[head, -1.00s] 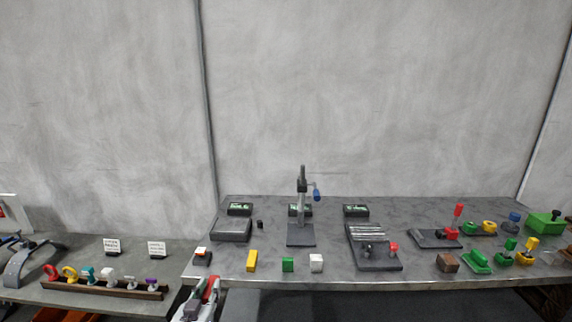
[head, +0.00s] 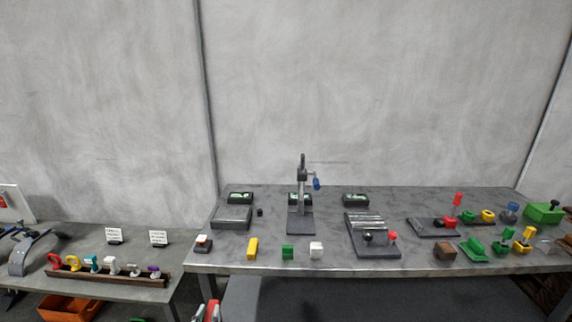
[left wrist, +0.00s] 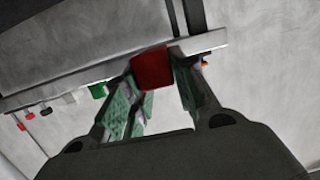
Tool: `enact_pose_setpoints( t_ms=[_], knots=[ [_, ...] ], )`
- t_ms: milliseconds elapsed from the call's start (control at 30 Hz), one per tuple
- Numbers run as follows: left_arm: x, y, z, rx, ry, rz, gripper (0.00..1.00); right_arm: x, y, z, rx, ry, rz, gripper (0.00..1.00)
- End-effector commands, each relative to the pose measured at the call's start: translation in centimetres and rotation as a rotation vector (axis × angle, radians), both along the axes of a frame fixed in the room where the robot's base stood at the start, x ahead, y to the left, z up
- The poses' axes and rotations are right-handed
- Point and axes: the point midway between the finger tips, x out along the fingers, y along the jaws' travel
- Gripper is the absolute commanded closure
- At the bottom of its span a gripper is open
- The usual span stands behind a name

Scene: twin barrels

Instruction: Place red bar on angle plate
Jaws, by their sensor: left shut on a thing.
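My left gripper (head: 207,313) shows only in part at the bottom edge of the head view, in front of and below the workbench's front edge. In the left wrist view my left gripper (left wrist: 160,82) has its green-padded fingers shut on a red bar (left wrist: 151,70). The bar's near end faces the camera; the rest of it is hidden. I cannot tell for sure which bench item is the angle plate. My right gripper is not in view.
The workbench (head: 330,262) carries a yellow block (head: 252,248), a green block (head: 288,252), a white block (head: 316,250), a stand with a blue handle (head: 301,205) and a dark clamping fixture (head: 375,243). A lower side table (head: 120,280) stands at left.

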Motion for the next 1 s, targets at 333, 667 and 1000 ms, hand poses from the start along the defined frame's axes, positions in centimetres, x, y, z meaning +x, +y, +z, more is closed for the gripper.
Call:
enact_pose_setpoints(
  t_ms=[333,667,1000],
  knots=[
    [0.2,0.0,0.3,0.0,-0.005,-0.001,1.0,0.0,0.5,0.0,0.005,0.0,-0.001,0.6],
    [1.9,0.0,2.6,0.0,-0.01,-0.003,1.0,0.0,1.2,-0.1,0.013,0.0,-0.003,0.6],
    [5.3,0.1,7.4,0.002,-0.01,-0.011,1.0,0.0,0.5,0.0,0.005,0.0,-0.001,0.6]
  ],
)
